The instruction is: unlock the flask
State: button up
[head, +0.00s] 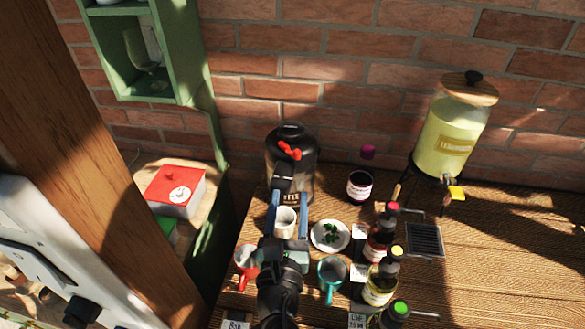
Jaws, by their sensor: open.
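The flask (308,170) is a dark, rounded jug with a black top and a red lever-like part (289,150) on it. It stands upright at the back left of the table, near the brick wall. My gripper (288,203) is open, its two blue-grey fingers pointing toward the flask from the front. A white cup (285,222) shows between the fingers; I cannot tell whether it stands below them or between them. The fingers and a dark spout part overlap the flask's lower front, so part of its label is hidden. I see no clear contact between gripper and flask.
A plate with green leaves (331,236), a red mug (246,258), a teal mug (331,271) and several bottles (378,283) crowd around my arm. A dark jar (359,186) and a lemonade dispenser (452,130) stand right. The table's far right (530,240) is clear.

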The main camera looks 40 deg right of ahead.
aim_at(297, 155)
jog(key=x, duration=1.2)
jog(key=shift+w+d+f, duration=0.15)
jog(key=shift+d+f, duration=0.15)
jog(key=shift+f, duration=0.05)
grip_shut()
jog(key=shift+p, duration=0.3)
